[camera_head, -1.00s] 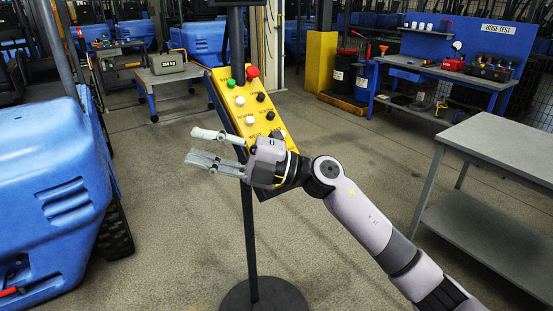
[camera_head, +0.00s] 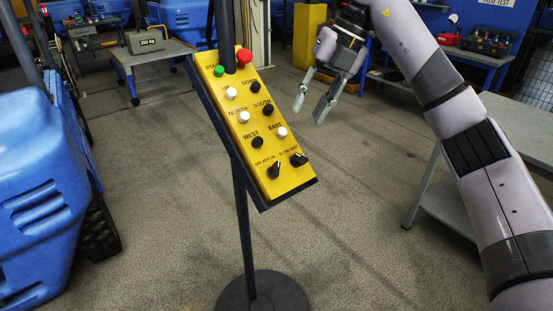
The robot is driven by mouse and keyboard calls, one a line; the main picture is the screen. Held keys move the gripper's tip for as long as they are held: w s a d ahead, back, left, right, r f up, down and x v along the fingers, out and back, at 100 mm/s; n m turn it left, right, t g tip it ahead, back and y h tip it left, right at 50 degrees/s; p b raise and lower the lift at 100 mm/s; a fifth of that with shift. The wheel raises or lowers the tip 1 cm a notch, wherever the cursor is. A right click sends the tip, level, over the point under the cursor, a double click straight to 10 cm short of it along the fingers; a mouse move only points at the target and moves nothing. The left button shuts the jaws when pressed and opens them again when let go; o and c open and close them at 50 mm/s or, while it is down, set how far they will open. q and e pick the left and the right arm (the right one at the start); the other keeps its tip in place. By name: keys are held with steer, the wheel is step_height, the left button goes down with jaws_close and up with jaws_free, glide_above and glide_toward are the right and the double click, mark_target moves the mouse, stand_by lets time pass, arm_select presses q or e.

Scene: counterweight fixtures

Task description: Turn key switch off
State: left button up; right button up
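A yellow control panel (camera_head: 244,128) hangs tilted on a dark post with a round base. At its lower end are two black knobs. The left one is the key switch (camera_head: 274,171), under a label that appears to read "OFF KEY ON"; its exact setting is hard to tell. The other is a black selector knob (camera_head: 299,160) to its right. My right gripper (camera_head: 311,110) is to the right of the panel, apart from it, fingers pointing down, open and empty. My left gripper is not in view.
The panel also carries a red button (camera_head: 244,56), a green button (camera_head: 219,71) and several black and white buttons. The post base (camera_head: 263,294) stands on the floor. A grey table (camera_head: 518,136) is at right, and a blue machine (camera_head: 38,200) at left.

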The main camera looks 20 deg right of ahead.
mark_target(278, 166)
steer(key=p+x, duration=0.1)
steer(key=x, duration=1.1)
steer(key=shift+s+a+f+p, duration=0.2)
steer(key=shift+a+p, duration=0.05)
steer(key=shift+p, duration=0.15)
steer(key=shift+x, duration=1.1)
steer(key=shift+w+a+f, duration=0.15)
steer(key=shift+a+f, duration=0.05)
steer(key=shift+f, duration=0.3)
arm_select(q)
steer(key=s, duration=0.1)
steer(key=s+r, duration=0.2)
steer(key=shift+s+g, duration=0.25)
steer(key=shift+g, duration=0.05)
arm_select(e)
steer(key=shift+c, duration=0.5)
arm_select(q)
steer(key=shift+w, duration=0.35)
arm_select(e)
jaws_close()
